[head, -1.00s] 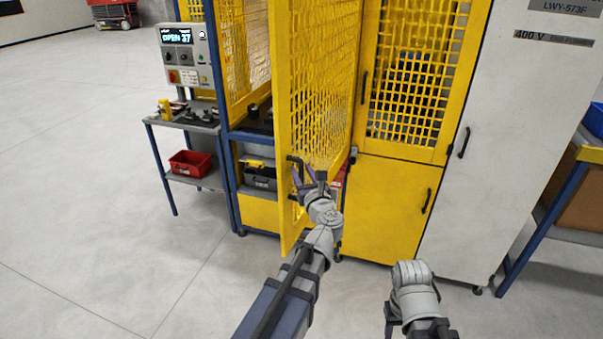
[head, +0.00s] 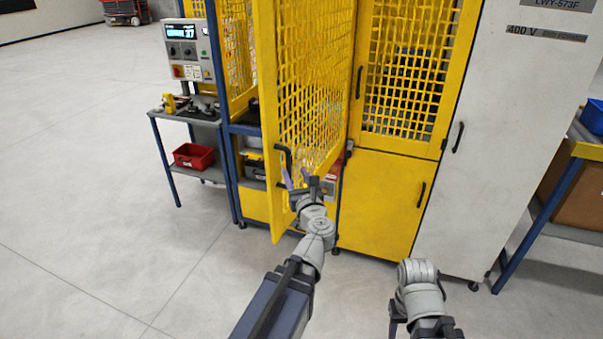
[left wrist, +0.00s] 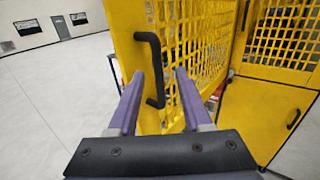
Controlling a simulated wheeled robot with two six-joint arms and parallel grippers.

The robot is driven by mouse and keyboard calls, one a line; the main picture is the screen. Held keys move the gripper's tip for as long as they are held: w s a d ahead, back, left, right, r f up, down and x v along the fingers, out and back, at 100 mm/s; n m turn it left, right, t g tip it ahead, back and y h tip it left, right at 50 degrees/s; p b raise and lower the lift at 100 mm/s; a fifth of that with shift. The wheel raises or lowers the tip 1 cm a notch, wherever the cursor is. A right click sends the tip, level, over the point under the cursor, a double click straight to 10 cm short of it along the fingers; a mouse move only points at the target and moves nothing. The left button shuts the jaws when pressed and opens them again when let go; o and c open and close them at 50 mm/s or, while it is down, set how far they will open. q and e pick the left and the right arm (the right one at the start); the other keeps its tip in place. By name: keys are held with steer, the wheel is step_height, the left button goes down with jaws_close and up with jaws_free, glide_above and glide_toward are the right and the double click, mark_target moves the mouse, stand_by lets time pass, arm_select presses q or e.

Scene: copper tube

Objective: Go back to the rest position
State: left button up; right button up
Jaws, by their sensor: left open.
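The yellow mesh door (head: 305,95) of the machine cell stands swung open toward me. Its black handle (head: 283,158) is on the door's free edge. It also shows in the left wrist view (left wrist: 159,70), seen in the gap between the two purple fingers. My left gripper (head: 296,178) is open at the handle, its fingers pointing at the door. In the left wrist view my left gripper (left wrist: 158,74) has its fingers well apart, with nothing clamped. I cannot tell whether the fingertips reach past the handle. My right arm hangs at the lower right; its fingers are not clear.
A yellow lower panel (head: 378,208) and a white cabinet (head: 500,130) stand right of the door. A side table with a red bin (head: 194,156) and a control box (head: 188,50) stand left. A blue-legged bench (head: 535,230) is far right. Floor at left is clear.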

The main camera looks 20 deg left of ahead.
arm_select(q)
steer(key=w+d+r+m+t+h, duration=0.1)
steer(key=w+d+m+t+h, duration=0.3)
steer(key=d+m+h, duration=0.6)
steer(key=d+f+m+g+h, duration=0.45)
steer(key=d+f+m, duration=0.35)
steer(key=m, duration=0.9)
steer(key=s+d+f+m+g, duration=0.2)
steer(key=s+f+m+g, duration=0.45)
steer(key=f+m, duration=0.3)
steer(key=s+a+f+m+g+y, duration=0.2)
steer(key=s+a+f+m+g, duration=0.15)
steer(key=s, duration=0.25)
steer(key=s+a+f+m+g+y, duration=0.2)
steer(key=s+a+m+g, duration=0.15)
steer(key=s, duration=0.35)
steer(key=s+d+f+m+b, duration=0.2)
steer(key=d+f+b, duration=0.1)
steer(key=d, duration=0.2)
steer(key=s+d+f+m+b, duration=0.2)
steer(key=s+d+f+b, duration=0.1)
steer(key=d, duration=0.3)
steer(key=shift+g+y, duration=0.3)
steer(key=shift+y, duration=0.15)
